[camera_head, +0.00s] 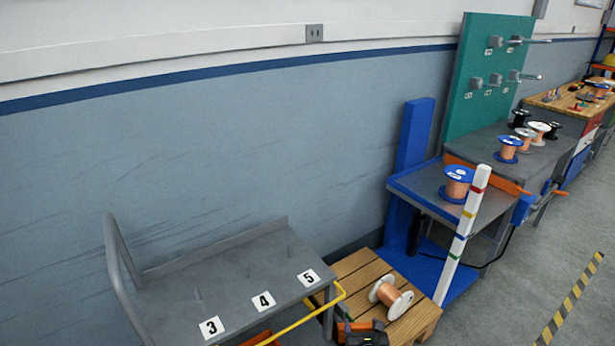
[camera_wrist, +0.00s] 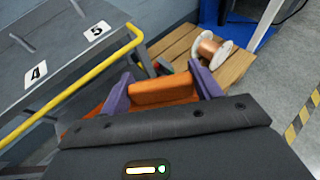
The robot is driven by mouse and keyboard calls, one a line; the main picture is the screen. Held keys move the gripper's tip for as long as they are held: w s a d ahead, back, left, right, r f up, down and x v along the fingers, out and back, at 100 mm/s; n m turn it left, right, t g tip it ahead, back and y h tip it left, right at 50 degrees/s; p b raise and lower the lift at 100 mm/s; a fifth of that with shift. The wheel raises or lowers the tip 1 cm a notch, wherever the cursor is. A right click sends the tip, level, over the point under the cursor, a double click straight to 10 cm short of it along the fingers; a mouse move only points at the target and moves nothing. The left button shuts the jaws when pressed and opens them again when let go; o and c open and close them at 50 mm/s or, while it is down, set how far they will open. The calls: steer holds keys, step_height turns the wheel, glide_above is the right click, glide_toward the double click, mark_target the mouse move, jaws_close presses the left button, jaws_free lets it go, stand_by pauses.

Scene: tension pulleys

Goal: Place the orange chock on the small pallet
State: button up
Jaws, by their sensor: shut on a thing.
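My gripper (camera_wrist: 163,82) has purple fingers shut on the orange chock (camera_wrist: 165,91), which shows between them in the wrist view. In the head view my gripper (camera_head: 366,334) is at the bottom edge, with a bit of the orange chock (camera_head: 357,326) visible. The small pallet (camera_head: 352,268) is of light wooden slats, and it also shows in the wrist view (camera_wrist: 178,45). The chock is at the pallet's near side; I cannot tell whether it touches it. A copper spool with white flanges (camera_head: 391,297) lies on its side on the pallet's right part.
A grey cart (camera_head: 235,275) with labels 3, 4 and 5 and a yellow bar (camera_head: 305,318) stands left of the pallet. A blue stand (camera_head: 415,150) and a striped white post (camera_head: 462,235) rise behind and right. The pallet's left and back slats are bare.

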steer(key=s+r+p, duration=0.4)
steer(key=r+p, duration=1.1)
steer(key=r, duration=0.1)
steer(key=shift+r+p, duration=0.15)
steer(key=shift+p, duration=0.25)
steer(key=shift+a, duration=0.1)
steer(key=w+r, duration=0.3)
steer(key=r, duration=0.2)
steer(key=shift+r, duration=0.2)
